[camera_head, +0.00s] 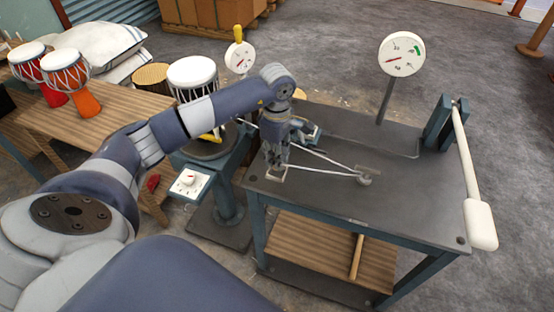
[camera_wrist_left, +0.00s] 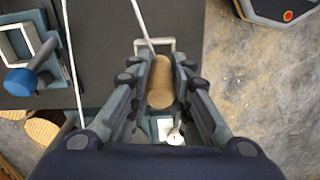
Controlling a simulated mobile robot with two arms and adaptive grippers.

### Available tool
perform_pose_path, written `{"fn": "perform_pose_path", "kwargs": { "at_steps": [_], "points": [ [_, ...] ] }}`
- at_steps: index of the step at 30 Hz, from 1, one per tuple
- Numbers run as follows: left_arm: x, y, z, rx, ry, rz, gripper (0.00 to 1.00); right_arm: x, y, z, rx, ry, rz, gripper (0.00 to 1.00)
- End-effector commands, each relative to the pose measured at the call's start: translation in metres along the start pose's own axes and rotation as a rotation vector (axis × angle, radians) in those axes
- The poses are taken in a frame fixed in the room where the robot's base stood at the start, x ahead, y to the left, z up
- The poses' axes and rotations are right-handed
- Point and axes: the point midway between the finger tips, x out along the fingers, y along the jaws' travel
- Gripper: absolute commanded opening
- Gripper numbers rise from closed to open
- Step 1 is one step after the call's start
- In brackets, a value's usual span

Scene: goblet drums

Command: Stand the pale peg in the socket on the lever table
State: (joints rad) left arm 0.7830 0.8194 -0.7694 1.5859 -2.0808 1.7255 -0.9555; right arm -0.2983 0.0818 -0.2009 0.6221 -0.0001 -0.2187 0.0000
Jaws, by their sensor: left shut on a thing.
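My left gripper (camera_head: 276,160) is over the left part of the dark lever table (camera_head: 415,200), pointing down. In the left wrist view its fingers are shut on a tan, rounded peg (camera_wrist_left: 160,85), which lies between them. In the head view the fingers largely hide the peg. A small pale square frame (camera_head: 277,174) is right at the fingertips; it also shows just beyond them in the left wrist view (camera_wrist_left: 155,42). I cannot tell whether this frame is the socket, or whether the peg touches it. My right gripper is not in view.
Thin pale cords run across the tabletop to a small pulley (camera_head: 365,175). A blue-grey block with a blue knob (camera_wrist_left: 22,80) is beside the gripper. A dial (camera_head: 402,54) stands at the back, a white-handled lever (camera_head: 481,224) at the right. The table's right middle is clear.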

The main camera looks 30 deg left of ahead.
Motion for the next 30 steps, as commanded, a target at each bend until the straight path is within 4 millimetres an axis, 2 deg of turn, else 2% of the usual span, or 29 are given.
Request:
{"fn": "perform_pose_path", "kwargs": {
  "at_steps": [5,13,24,25,27,30],
  "points": [
    [0.002,0.006,-0.003,0.000,0.000,-0.001,0.03,-0.003,0.001,0.000,0.000,-0.001,0.001,0.00],
    [0.033,0.005,-0.002,0.000,-0.001,-0.003,0.03,-0.014,0.001,0.000,0.000,-0.002,0.001,0.00],
    [0.041,0.006,-0.003,0.000,0.001,0.000,0.03,-0.007,0.000,0.002,0.001,-0.005,0.000,0.00],
    [0.040,0.006,-0.003,0.000,0.000,0.000,0.23,-0.009,0.000,0.002,0.001,-0.005,0.000,0.00],
    [0.039,0.006,-0.003,0.000,0.000,0.000,0.39,-0.009,0.000,0.002,0.002,-0.006,0.000,0.00],
    [0.039,0.006,-0.003,0.000,0.000,0.000,0.39,-0.009,-0.001,0.002,0.002,-0.006,-0.001,0.00]
  ]
}}
